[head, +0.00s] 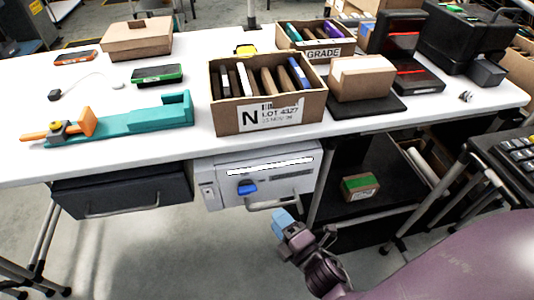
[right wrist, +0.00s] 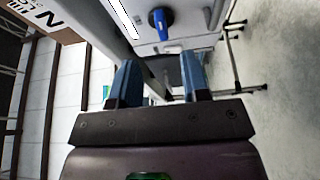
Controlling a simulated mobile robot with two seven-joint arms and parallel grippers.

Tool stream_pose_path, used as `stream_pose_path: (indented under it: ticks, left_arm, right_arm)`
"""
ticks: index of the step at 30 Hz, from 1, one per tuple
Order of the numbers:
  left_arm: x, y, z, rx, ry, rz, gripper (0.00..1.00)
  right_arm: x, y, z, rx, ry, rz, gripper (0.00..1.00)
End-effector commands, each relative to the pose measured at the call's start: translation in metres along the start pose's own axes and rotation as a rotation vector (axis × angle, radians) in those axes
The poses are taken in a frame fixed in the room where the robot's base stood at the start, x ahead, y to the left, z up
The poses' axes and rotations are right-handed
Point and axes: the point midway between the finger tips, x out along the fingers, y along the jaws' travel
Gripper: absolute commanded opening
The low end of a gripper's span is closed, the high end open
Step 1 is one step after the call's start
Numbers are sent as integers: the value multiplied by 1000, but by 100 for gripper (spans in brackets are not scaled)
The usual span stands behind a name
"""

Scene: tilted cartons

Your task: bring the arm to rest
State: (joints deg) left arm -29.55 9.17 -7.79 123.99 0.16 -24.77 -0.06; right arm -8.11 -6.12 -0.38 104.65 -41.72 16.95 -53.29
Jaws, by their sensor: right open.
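My right gripper (head: 284,222) is in front of the white table, below the tabletop and close to the grey drawer unit (head: 285,168). In the right wrist view its two blue fingers (right wrist: 160,84) stand apart with nothing held between them. The drawer unit has a blue knob (head: 247,187), which also shows ahead of the fingers in the right wrist view (right wrist: 160,20). A drawer handle lies just above the gripper in the head view; I cannot tell whether the fingers touch it. My left gripper is out of view.
The table (head: 350,118) holds a carton marked N (head: 270,114), a carton marked GRADE (head: 322,54), a brown box (head: 362,78) on a black pad, and a teal fixture (head: 135,122). A black shelf (head: 345,212) stands right of the drawers. Open floor (head: 180,250) lies left.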

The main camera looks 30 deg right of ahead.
Motion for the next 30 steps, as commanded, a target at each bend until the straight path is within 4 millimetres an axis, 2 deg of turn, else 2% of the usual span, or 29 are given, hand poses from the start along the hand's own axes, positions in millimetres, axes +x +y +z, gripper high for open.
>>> stream_pose_path:
  ticks: [6,10,14,17,20,24,27,30]
  left_arm:
    - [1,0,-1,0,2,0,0]
    - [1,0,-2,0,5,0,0]
    - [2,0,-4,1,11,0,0]
    - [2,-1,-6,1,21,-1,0]
    - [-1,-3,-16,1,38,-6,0]
    - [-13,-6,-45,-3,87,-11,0]
    - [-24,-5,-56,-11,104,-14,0]
    - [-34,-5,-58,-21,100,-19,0]
  right_arm:
    - [0,0,0,9,0,0,43]
    - [0,-4,4,109,-25,-26,43]
    - [1,-9,16,399,-123,-77,43]
    - [-3,-6,27,686,-210,-116,43]
    - [-20,5,37,979,-301,-164,43]
    - [-67,26,43,1347,-431,-265,43]
    - [-102,36,42,1460,-488,-336,43]
    - [-130,44,43,1467,-505,-375,43]
